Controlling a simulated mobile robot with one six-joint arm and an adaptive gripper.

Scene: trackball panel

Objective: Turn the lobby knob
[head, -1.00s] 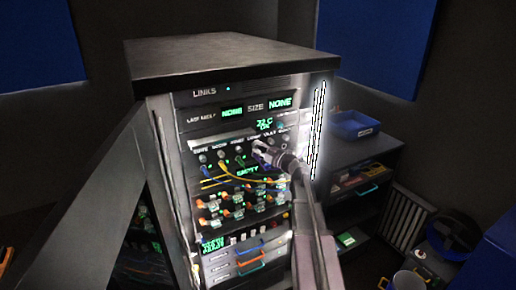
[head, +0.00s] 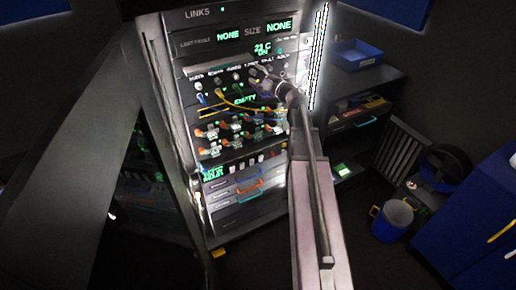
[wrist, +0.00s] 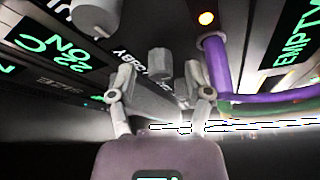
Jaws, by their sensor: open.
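The lobby knob (wrist: 159,63) is a short grey cylinder beside the printed "LOBBY" label (wrist: 130,62) in the wrist view. My gripper (wrist: 160,78) is open, with one finger on each side of the knob in the picture. The knob appears in the gap near the fingertips; I cannot tell whether either finger touches it. In the head view my gripper (head: 262,78) is at the panel's knob row, and it hides the lobby knob there.
Another grey knob (wrist: 96,15) is close by at the upper left. A purple cable (wrist: 218,65) hangs just right of my right finger. A yellow cable (head: 228,106) droops below the knob row. A blue bin (head: 356,54) stands on the cabinet at right.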

